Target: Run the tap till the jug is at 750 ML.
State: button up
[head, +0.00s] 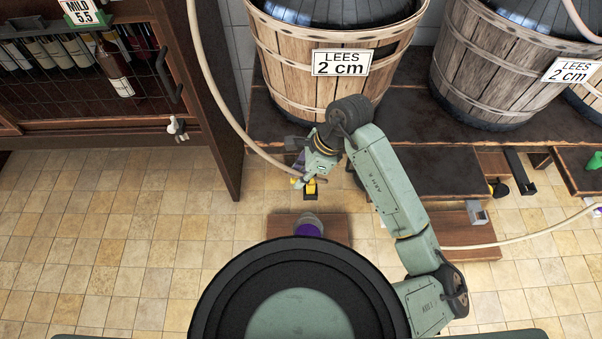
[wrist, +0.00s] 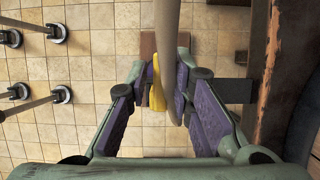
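My gripper (head: 312,180) is in front of the central basket, over the yellow tap piece (head: 311,187). In the wrist view its purple-padded fingers (wrist: 163,82) stand apart, on either side of a yellow piece (wrist: 153,98) and a tan hose (wrist: 172,45). I see a gap on the right of the yellow piece, so it does not look clamped. What seems to be the jug (head: 308,226), grey-rimmed with purple showing, is on a low brown stand (head: 280,229) below the tap. My own body partly hides it, and no level or scale is readable.
Wooden baskets (head: 300,85) (head: 478,75) labelled "LEES 2 cm" stand on a dark bench (head: 400,122). A bottle cabinet (head: 185,95) is at left. A hose (head: 222,105) hangs beside the central basket. Tiled floor (head: 130,235) is clear at left.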

grip_shut()
jog(key=f+b, duration=0.1)
jog(key=b, duration=0.2)
jog(key=shift+w+d+b, duration=0.1)
jog(key=shift+d+b, duration=0.25)
jog(key=b, duration=0.3)
jog(key=shift+d+f, duration=0.1)
jog(key=shift+d, duration=0.1)
jog(key=b, duration=0.3)
jog(key=shift+w+n, duration=0.1)
jog(key=shift+n, duration=0.3)
jog(key=b, duration=0.3)
jog(key=shift+a, duration=0.15)
jog(key=b, duration=0.1)
jog(key=n+b, duration=0.1)
jog(key=b, duration=0.1)
jog(key=shift+s+a+g, duration=0.15)
jog(key=shift+s+g, duration=0.15)
jog(key=shift+s+a+r+p, duration=0.1)
jog(key=shift+r+p, duration=0.45)
jog(key=shift+r, duration=0.1)
